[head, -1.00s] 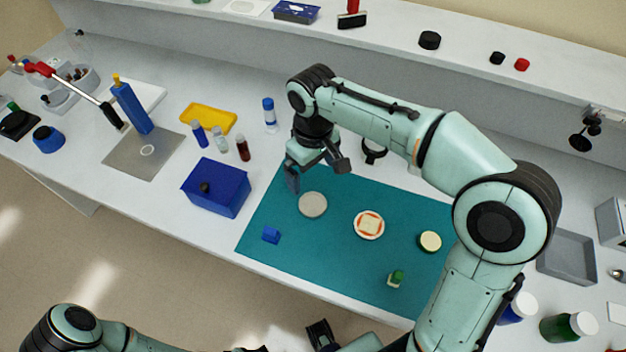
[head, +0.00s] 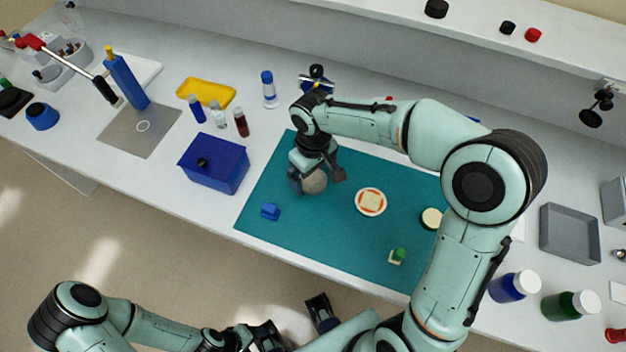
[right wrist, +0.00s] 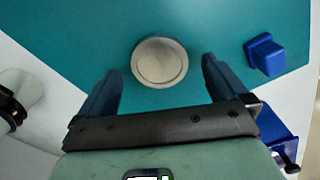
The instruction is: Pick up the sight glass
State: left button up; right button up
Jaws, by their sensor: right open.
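The sight glass appears to be the round grey disc (head: 315,183) with a pale metallic rim, lying flat on the teal mat (head: 290,235). In the right wrist view the disc (right wrist: 160,62) lies ahead of and between the fingers, apart from both. My right gripper (head: 317,181) is open and empty above the disc, partly hiding it in the head view. Its two dark fingers (right wrist: 161,78) show spread in the right wrist view. My left gripper (head: 292,322) is low at the bottom edge of the head view, away from the mat, and its jaws are unclear.
A small blue block (head: 270,211) lies left of the disc, and a white dish with an orange pattern (head: 371,201) lies right. A cream round piece (head: 432,218) and a green-topped piece (head: 397,256) are further right. A blue box (head: 213,163) stands left of the mat.

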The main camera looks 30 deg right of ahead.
jog(key=shift+f, duration=0.95)
jog(key=shift+c, duration=0.3)
jog(key=c, duration=1.5)
jog(key=shift+r, duration=0.1)
jog(key=shift+c, duration=0.2)
